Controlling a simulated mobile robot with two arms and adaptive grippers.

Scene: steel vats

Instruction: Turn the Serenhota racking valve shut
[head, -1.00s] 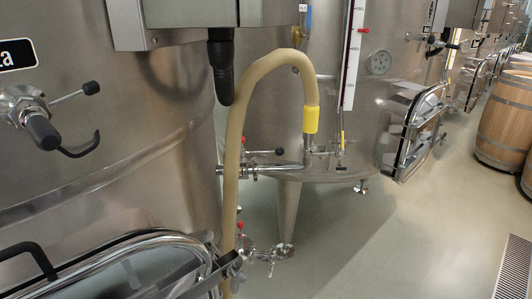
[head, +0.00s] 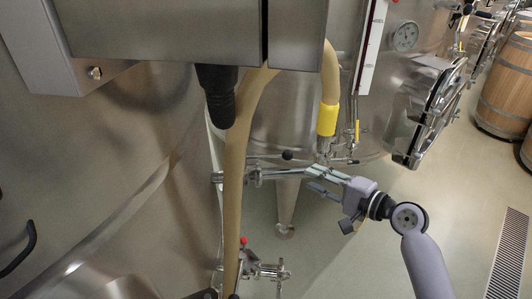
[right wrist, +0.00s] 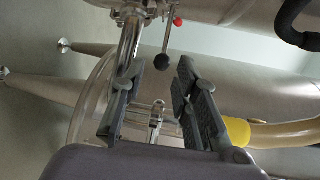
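A steel valve (head: 255,173) with a black-knobbed lever (head: 288,155) sits on a tank outlet in the head view, partly behind the tan hose. No name label shows now, so I cannot confirm which vat it belongs to. My right gripper (head: 313,179) is open, just right of and below the lever knob. In the right wrist view the black lever knob (right wrist: 162,62) shows in the gap between the spread fingers of the right gripper (right wrist: 159,78); contact is not visible. My left gripper is not in view.
A tan hose (head: 236,170) with a yellow sleeve (head: 327,119) arches beside the valve. A lower valve (head: 262,270) with a red knob is below. A steel box (head: 165,32) overhangs at top. A hatch (head: 435,110) and barrels (head: 506,85) stand right; floor between is clear.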

